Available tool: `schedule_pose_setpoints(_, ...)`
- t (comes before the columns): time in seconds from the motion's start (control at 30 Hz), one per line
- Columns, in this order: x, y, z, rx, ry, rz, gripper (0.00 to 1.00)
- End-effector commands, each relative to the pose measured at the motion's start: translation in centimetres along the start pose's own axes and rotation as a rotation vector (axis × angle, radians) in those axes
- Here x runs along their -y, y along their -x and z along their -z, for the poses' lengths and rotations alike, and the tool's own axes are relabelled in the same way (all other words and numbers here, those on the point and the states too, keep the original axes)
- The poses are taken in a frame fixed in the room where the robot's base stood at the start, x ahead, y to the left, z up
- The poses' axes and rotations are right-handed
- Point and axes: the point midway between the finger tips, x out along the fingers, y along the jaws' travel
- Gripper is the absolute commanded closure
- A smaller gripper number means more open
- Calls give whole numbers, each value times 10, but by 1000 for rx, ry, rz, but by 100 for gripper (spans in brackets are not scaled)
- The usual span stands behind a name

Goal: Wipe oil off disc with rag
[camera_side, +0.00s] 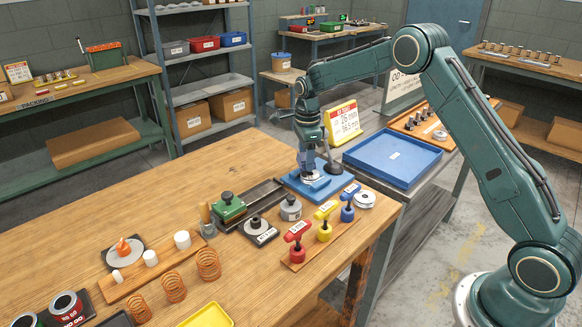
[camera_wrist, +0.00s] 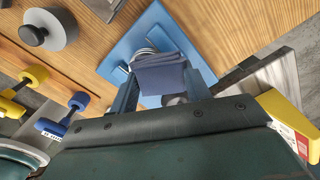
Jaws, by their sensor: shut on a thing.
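My gripper (camera_side: 308,163) points down over a blue stand (camera_side: 333,185) near the far right corner of the wooden bench. In the wrist view my gripper (camera_wrist: 162,80) is shut on a folded dark blue rag (camera_wrist: 160,78). A grey metal disc (camera_wrist: 144,55) shows just beyond the rag's edge, over the blue stand (camera_wrist: 150,20). The rag overlaps the disc in that view and hides most of it. The disc's edge shows below my gripper in the side view (camera_side: 311,176). Rag and disc look very close; I cannot tell whether they touch. No oil can be made out.
Red, yellow and blue T-handled tools (camera_side: 325,232) stand on a wooden strip in front of the stand. A grey weight (camera_side: 290,208) and a green-topped block (camera_side: 229,207) stand to the left. A blue tray (camera_side: 393,158) lies to the right. A yellow sign (camera_side: 343,122) stands behind.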

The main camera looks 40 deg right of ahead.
Motion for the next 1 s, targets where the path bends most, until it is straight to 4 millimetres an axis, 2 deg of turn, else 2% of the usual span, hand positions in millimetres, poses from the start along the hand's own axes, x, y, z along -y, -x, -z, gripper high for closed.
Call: schedule_pose_setpoints(1.0,0,54,0,0,0,1,74)
